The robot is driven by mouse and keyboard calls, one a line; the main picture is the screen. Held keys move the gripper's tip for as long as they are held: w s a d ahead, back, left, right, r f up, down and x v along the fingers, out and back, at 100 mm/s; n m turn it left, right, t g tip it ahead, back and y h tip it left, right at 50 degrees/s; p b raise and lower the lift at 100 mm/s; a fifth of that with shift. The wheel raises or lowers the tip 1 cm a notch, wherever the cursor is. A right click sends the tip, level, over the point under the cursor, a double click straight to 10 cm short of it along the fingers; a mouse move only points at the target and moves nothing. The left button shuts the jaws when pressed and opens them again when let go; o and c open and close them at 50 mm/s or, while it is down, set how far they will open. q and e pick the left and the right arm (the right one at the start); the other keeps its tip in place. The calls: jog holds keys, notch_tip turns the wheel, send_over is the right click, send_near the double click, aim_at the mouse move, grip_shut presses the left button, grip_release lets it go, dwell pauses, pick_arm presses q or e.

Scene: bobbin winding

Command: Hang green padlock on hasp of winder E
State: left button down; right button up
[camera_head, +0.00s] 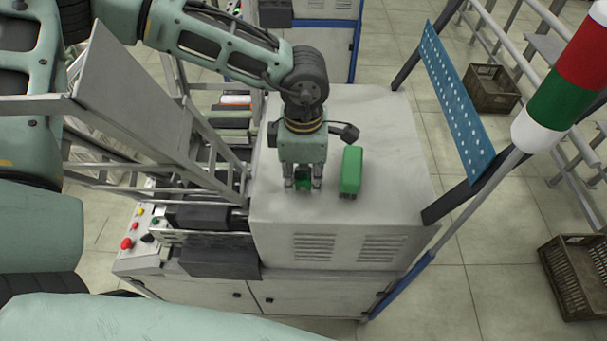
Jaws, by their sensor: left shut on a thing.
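My left gripper (303,184) points down over the top of the grey machine cabinet (280,215). It is shut on a small dark green thing, likely the green padlock (303,181), mostly hidden between the fingers. I cannot tell whether it touches the cabinet top. A brighter green block (351,172) stands just to the right of the gripper on the same top, apart from it. I cannot make out a hasp or a letter marking the winder. My right gripper is not in view.
A control panel with a red button (126,243) is at the cabinet's left. A blue perforated panel (455,100) and a red, green and white signal column (560,95) stand to the right. Crates (492,88) (575,278) lie on the floor.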

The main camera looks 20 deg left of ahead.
pick_arm(q)
jog(key=shift+w+f, duration=0.1)
jog(key=shift+f, duration=0.2)
jog(key=shift+f, duration=0.1)
jog(key=shift+f+b, duration=0.1)
jog(key=shift+b, duration=0.2)
jog(key=c, duration=1.7)
grip_release()
jog(key=shift+o, duration=0.2)
